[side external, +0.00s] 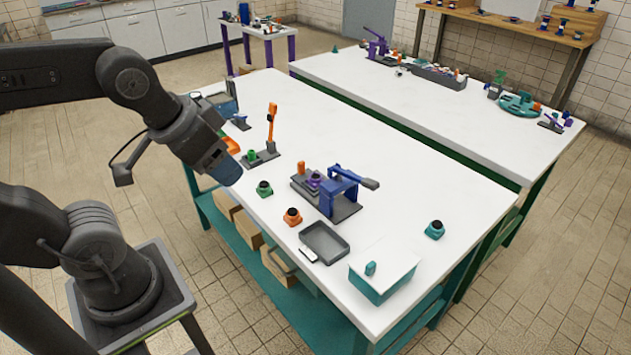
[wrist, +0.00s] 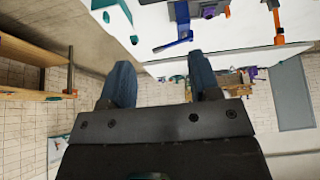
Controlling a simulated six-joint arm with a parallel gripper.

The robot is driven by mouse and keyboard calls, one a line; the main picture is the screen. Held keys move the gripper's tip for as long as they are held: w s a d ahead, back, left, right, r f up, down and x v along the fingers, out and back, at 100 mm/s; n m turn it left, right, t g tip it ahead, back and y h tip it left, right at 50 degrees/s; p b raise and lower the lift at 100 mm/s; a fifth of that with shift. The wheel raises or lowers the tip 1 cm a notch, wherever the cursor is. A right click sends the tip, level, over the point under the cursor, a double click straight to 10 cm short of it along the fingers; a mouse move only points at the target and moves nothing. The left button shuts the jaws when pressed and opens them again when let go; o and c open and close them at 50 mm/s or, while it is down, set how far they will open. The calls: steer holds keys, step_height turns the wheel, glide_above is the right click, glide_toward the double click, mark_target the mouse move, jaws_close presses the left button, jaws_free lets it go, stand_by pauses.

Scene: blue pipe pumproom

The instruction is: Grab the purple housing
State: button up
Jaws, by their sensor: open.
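The purple housing (side external: 315,179) sits on a grey base beside the blue press (side external: 340,188), in the middle of the near white table in the side external view. In the wrist view a purple part (wrist: 209,12) shows at the top edge, close to the blue press arm (wrist: 172,46); it is partly cut off. My gripper (side external: 228,172) is in the air over the table's left edge, to the left of the housing and apart from it. In the wrist view my gripper (wrist: 158,62) has its two blue fingers spread with nothing between them.
A green housing (side external: 264,188), an orange housing (side external: 292,216) and a grey tray (side external: 324,243) lie near the front edge. A teal box (side external: 383,272) and a teal housing (side external: 435,230) are to the right. An upright orange lever (side external: 271,122) stands behind my gripper. The table's right middle is clear.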

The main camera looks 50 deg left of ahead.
steer(key=o, duration=0.3)
